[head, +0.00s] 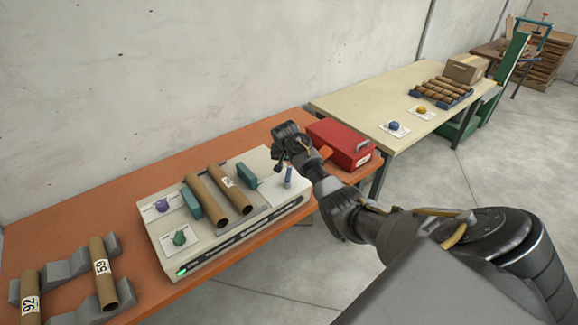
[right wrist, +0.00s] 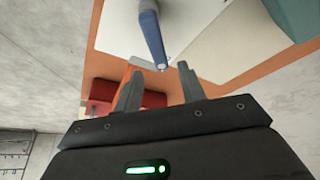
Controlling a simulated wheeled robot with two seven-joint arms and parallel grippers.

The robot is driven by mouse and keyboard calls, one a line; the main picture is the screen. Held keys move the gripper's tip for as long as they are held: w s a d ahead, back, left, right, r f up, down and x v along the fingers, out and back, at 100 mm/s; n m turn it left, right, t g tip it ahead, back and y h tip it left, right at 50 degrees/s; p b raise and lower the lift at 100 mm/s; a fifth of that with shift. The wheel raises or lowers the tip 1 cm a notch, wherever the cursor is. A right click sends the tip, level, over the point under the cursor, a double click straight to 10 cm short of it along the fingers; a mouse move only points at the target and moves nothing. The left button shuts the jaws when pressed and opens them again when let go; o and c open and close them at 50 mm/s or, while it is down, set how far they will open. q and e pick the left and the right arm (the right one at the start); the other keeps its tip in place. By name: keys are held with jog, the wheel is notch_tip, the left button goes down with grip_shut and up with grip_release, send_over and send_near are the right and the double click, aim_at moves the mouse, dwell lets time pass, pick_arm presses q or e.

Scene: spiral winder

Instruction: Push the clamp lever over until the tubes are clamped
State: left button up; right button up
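The clamping machine (head: 165,250) is a pale box on the orange bench. Two brown cardboard tubes (head: 206,201) and (head: 231,188) lie side by side on it between teal jaw blocks (head: 206,203). The right tube has a white label. The blue clamp lever (head: 289,177) stands at the machine's right end, and it also shows in the right wrist view (right wrist: 151,32). My right gripper (head: 281,163) is just above and beside the lever. In the right wrist view its fingers (right wrist: 159,78) are apart and empty, with the lever's end near the gap. Contact cannot be told. My left gripper is out of view.
A purple knob (head: 161,205) and a green knob (head: 179,238) sit on the machine's left. Numbered tubes (head: 103,270) rest on grey cradles at the bench's left. A red toolbox (head: 340,142) stands close behind my right gripper. A second table (head: 370,98) is beyond.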

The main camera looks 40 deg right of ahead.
aim_at(289, 169)
jog(key=shift+x, duration=1.75)
grip_shut()
